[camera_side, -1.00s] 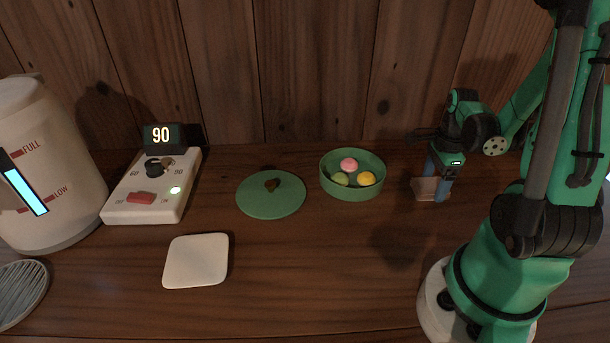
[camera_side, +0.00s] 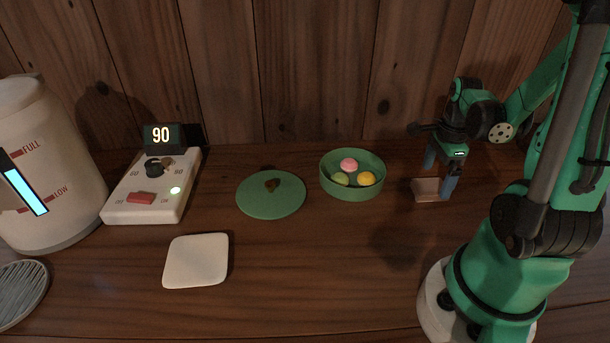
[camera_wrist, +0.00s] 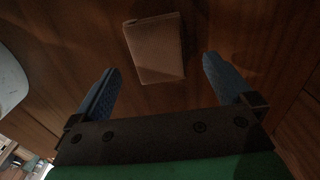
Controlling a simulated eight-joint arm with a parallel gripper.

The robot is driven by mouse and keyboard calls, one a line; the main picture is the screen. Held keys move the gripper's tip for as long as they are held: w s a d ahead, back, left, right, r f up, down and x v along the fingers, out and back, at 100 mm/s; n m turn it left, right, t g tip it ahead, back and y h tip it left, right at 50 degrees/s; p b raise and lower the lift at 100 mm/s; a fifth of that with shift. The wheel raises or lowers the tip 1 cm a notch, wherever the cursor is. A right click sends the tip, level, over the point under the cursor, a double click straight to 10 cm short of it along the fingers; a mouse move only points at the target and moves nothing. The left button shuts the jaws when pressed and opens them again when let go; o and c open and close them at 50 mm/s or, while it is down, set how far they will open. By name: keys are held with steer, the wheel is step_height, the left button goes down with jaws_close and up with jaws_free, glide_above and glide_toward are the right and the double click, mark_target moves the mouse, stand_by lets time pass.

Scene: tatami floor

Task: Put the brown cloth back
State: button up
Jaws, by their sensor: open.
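The brown cloth (camera_side: 428,189) lies folded flat on the wooden surface to the right of the green bowl. In the wrist view the cloth (camera_wrist: 156,48) is a small tan rectangle, apart from both fingers and beyond their tips. My gripper (camera_side: 439,180) is open just over the cloth in the side view, one finger on each side of it. In the wrist view my gripper (camera_wrist: 160,72) shows its two blue fingers spread wide with nothing between them.
A green bowl (camera_side: 352,190) holds pink, green and yellow balls. Its green lid (camera_side: 270,205) lies to the left. A white square plate (camera_side: 196,261), a control box (camera_side: 125,208) reading 90 and a white kettle (camera_side: 45,150) stand further left. The front middle is clear.

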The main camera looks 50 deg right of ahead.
mark_target(433, 185)
step_height(433, 185, up, 10)
steer(key=w+a+n+t, duration=0.3)
steer(key=w+a+n, duration=0.2)
steer(key=a+n, duration=0.5)
steer(key=w+a+n+t, duration=0.4)
steer(key=a+n, duration=0.6)
steer(key=n, duration=0.7)
steer(key=shift+w+r, duration=0.45)
steer(key=shift+w, duration=0.55)
